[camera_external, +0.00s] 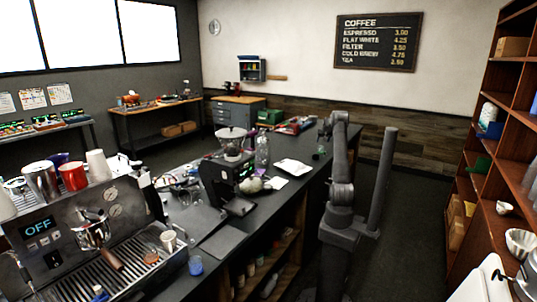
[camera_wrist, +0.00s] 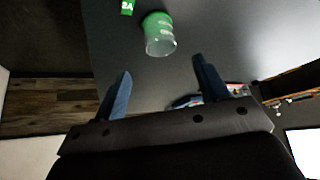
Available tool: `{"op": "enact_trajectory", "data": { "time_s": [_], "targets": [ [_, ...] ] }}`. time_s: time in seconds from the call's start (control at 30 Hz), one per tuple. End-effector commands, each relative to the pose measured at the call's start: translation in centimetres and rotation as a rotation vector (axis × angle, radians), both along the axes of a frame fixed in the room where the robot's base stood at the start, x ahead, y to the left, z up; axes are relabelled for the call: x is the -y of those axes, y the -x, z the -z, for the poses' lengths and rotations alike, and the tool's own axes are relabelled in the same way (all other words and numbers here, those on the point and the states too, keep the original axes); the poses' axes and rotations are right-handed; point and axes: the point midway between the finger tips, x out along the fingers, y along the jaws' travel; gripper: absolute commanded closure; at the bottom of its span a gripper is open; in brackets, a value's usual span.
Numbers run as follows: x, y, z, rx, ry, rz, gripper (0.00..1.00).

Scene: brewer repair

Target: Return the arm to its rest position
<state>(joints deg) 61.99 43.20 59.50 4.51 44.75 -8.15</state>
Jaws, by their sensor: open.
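My arm rises beside the counter (camera_external: 305,195) in the external view, with its upper part reaching over the counter's far end. My gripper (camera_wrist: 160,82) shows in the wrist view with its two blue fingers spread apart and nothing between them. A clear cup or jar with a green top (camera_wrist: 159,33) is on the dark counter surface beyond the fingertips, apart from them. A small green item with white marks (camera_wrist: 127,7) lies at the top edge of that view. In the external view the gripper's fingers are too small and hidden to make out.
The counter holds an espresso machine (camera_external: 80,245), a grinder (camera_external: 232,165), a clear bottle (camera_external: 262,152) and a white plate (camera_external: 293,167). A red item (camera_external: 296,125) lies near its far end. Shelves (camera_external: 515,170) stand at the right. The floor between has free room.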

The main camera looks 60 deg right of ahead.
Motion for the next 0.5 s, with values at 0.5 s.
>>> {"op": "enact_trajectory", "data": {
  "time_s": [0.5],
  "targets": [
    [3.3, -2.2, 6.4, -0.002, -0.002, 0.000, 0.32]
  ]
}}
